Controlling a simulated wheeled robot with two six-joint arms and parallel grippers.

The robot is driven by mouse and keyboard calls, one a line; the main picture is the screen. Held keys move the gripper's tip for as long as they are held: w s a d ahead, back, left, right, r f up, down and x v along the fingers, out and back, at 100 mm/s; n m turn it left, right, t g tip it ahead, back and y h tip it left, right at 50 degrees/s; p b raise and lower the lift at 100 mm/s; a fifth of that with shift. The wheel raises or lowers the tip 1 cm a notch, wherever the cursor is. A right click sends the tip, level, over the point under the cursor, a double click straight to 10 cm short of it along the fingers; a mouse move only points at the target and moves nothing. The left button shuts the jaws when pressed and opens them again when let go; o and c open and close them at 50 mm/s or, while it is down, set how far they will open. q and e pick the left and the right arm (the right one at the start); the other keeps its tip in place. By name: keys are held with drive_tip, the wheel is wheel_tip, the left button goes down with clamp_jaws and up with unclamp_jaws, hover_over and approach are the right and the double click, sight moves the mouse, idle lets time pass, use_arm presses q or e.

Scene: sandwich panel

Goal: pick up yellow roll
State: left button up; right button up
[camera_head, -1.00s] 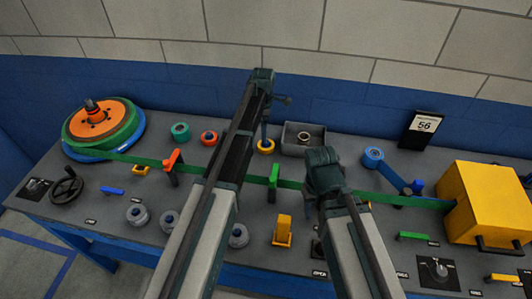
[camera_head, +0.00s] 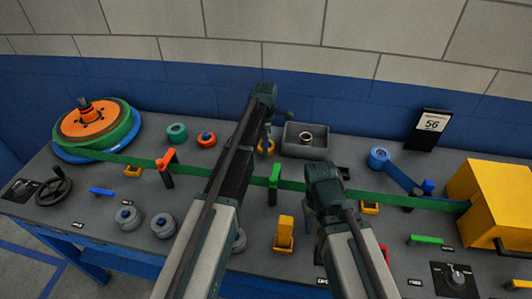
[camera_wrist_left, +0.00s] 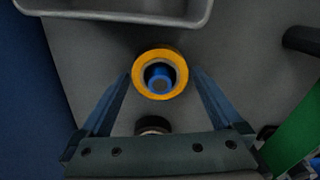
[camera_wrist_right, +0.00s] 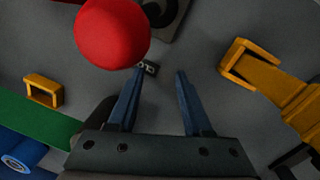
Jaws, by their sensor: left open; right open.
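The yellow roll (camera_head: 262,152) stands at the back of the grey bench, partly hidden behind my left gripper (camera_head: 268,133). In the left wrist view the yellow roll (camera_wrist_left: 160,52) is a ring around a blue core or peg, seen from above. The open fingers of my left gripper (camera_wrist_left: 160,75) lie on either side of it in the picture; I cannot tell whether they touch it. My right gripper (camera_wrist_right: 160,72) is open and empty, above the bench, pointing down. Its fingers are hidden in the head view.
A grey bin (camera_head: 318,151) stands right of the yellow roll, an orange roll (camera_head: 206,139) and a teal roll (camera_head: 176,132) to its left. A green band (camera_head: 400,200) runs across the bench in front. A red knob (camera_wrist_right: 112,32) is close to my right gripper.

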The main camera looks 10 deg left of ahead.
use_arm(q)
drive_tip(key=c, duration=1.2)
drive_tip(key=shift+r, duration=0.1)
use_arm(e)
drive_tip(key=shift+r, duration=0.1)
use_arm(q)
wheel_tip(320, 180, up, 10)
drive_tip(key=p, duration=1)
use_arm(e)
wheel_tip(320, 180, up, 10)
